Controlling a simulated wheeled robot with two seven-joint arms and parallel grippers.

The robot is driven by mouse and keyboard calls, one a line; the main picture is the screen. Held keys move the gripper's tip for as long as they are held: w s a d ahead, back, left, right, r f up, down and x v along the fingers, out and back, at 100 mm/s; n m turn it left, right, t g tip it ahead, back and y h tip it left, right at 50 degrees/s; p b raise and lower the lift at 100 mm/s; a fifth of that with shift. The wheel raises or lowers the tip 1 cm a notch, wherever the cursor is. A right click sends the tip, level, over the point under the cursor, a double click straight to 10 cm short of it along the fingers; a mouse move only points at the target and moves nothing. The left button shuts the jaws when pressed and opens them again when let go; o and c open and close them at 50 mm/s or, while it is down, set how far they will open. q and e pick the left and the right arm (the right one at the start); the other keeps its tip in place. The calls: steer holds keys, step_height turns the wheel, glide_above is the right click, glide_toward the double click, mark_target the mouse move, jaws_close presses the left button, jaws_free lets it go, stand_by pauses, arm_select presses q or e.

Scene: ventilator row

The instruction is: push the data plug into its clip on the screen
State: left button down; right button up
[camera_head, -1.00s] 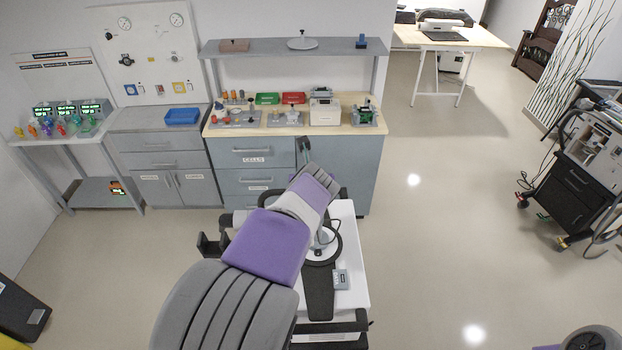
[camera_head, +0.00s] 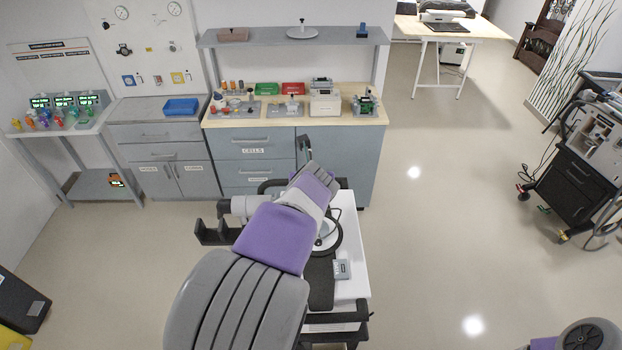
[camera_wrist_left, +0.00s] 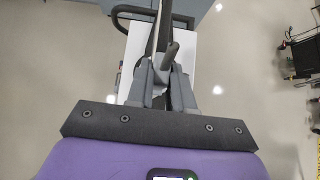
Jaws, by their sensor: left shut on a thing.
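My left arm reaches across the middle of the head view. Its gripper (camera_wrist_left: 161,75) shows in the wrist view, with its fingers shut on a small dark grey piece (camera_wrist_left: 172,52), which looks like the data plug. In the head view the fingertips and the plug are hidden or too small to make out. A thin dark upright panel (camera_head: 304,150) shows just beyond the end of my arm. It may be the screen seen edge-on, and a narrow bar (camera_wrist_left: 160,25) lies ahead of the fingers in the wrist view. The clip cannot be made out. My right gripper is outside the views.
A white surface (camera_head: 355,230) with black rails lies under my left arm and carries a small grey device (camera_head: 342,269). A bench (camera_head: 290,119) with trays stands behind it. Another equipment cart (camera_head: 566,170) stands at the right. The floor between is clear.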

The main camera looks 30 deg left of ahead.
arm_select(q)
steer(key=shift+f+b, duration=0.45)
steer(key=shift+f, duration=0.4)
stand_by(1.1)
steer(key=c, duration=0.9)
jaws_free()
steer(key=p+v, duration=0.2)
steer(key=v, duration=0.5)
steer(key=shift+s+d+r+p, duration=0.15)
steer(key=shift+s+r+p, duration=0.05)
steer(key=shift+p, duration=0.2)
